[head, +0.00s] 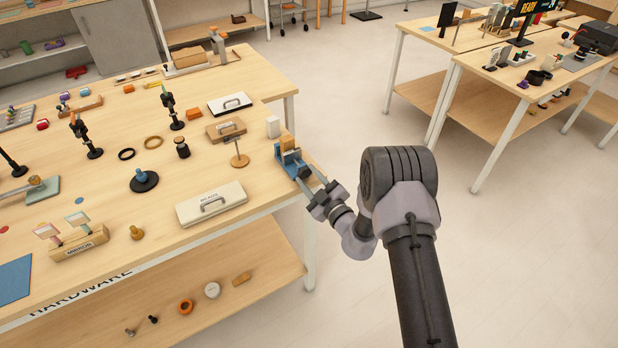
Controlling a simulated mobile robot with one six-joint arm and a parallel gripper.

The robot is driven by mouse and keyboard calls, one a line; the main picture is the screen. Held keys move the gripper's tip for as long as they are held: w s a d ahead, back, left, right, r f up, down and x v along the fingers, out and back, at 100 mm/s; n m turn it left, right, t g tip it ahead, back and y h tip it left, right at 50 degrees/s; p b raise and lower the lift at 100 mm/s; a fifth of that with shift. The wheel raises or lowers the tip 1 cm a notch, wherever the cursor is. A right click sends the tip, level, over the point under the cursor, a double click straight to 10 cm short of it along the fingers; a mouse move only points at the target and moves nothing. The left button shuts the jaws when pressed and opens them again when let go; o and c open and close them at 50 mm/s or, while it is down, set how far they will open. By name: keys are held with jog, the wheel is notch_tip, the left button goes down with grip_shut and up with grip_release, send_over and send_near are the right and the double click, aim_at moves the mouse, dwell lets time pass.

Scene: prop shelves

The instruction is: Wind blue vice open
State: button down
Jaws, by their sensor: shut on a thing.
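The blue vice (288,158) stands at the right edge of the wooden table in the head view. A tan block (287,142) shows at its jaws; how tightly they close on it is too small to tell. My gripper (308,184) reaches in from the lower right, just off the table edge. Its fingers are shut at the near end of the vice, where the vice's handle is. The handle itself is mostly hidden by the fingers.
A lower shelf (255,262) juts out below.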

jog(key=c, duration=0.9)
grip_release()
